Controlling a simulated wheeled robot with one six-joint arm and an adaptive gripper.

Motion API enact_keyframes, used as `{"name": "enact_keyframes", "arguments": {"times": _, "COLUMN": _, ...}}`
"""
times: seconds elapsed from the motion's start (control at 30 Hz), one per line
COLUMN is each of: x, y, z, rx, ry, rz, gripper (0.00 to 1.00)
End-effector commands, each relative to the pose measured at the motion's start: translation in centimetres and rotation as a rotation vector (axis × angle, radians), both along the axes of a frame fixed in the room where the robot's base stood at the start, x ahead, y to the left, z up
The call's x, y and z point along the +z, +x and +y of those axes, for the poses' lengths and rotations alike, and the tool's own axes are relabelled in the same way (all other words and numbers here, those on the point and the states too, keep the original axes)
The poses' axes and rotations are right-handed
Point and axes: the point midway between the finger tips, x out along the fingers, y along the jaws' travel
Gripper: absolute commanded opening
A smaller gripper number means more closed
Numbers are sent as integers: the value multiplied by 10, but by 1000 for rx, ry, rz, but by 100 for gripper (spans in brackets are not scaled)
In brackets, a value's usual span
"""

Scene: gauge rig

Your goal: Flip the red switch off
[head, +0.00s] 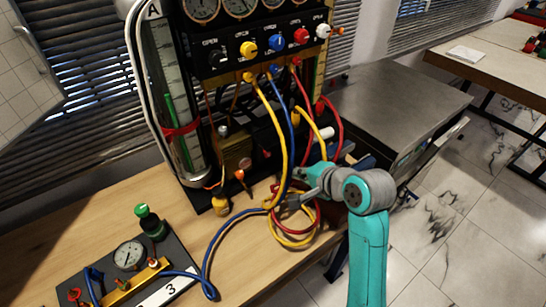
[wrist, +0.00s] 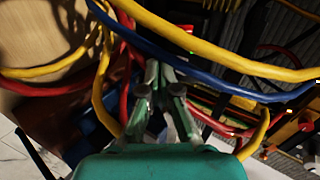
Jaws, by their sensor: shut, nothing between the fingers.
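A red knob (head: 301,36) sits on the upper panel of the gauge rig (head: 225,60), between a blue knob and a white knob. A small red part (head: 75,295) also shows on the low board at the lower left. I cannot tell which of these is the red switch. My gripper (head: 283,200) is shut and empty among the hoses, low in front of the rig and well below the upper knobs. In the wrist view my gripper (wrist: 165,75) has its fingers together, with blue and yellow hoses crossing close by. No red switch is clear there.
Yellow (head: 283,130), blue (head: 215,240) and red hoses (head: 338,125) hang from the rig and loop around my gripper. A board with a gauge (head: 129,256) lies on the wooden table (head: 70,215). A grey metal surface (head: 400,95) is to the right.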

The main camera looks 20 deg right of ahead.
Motion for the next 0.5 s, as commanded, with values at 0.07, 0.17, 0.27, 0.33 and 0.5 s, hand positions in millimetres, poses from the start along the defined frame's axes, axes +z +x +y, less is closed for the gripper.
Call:
{"name": "enact_keyframes", "arguments": {"times": 0.07, "x": 13, "y": 6, "z": -3, "rx": -3, "ry": 16, "rz": 12, "gripper": 0}}
{"name": "enact_keyframes", "arguments": {"times": 0.17, "x": 23, "y": 9, "z": -4, "rx": -7, "ry": 31, "rz": 27, "gripper": 0}}
{"name": "enact_keyframes", "arguments": {"times": 0.27, "x": 29, "y": 11, "z": -6, "rx": -9, "ry": 41, "rz": 37, "gripper": 0}}
{"name": "enact_keyframes", "arguments": {"times": 0.33, "x": 31, "y": 11, "z": -6, "rx": -10, "ry": 44, "rz": 41, "gripper": 0}}
{"name": "enact_keyframes", "arguments": {"times": 0.5, "x": 32, "y": 11, "z": -6, "rx": -10, "ry": 46, "rz": 42, "gripper": 0}}
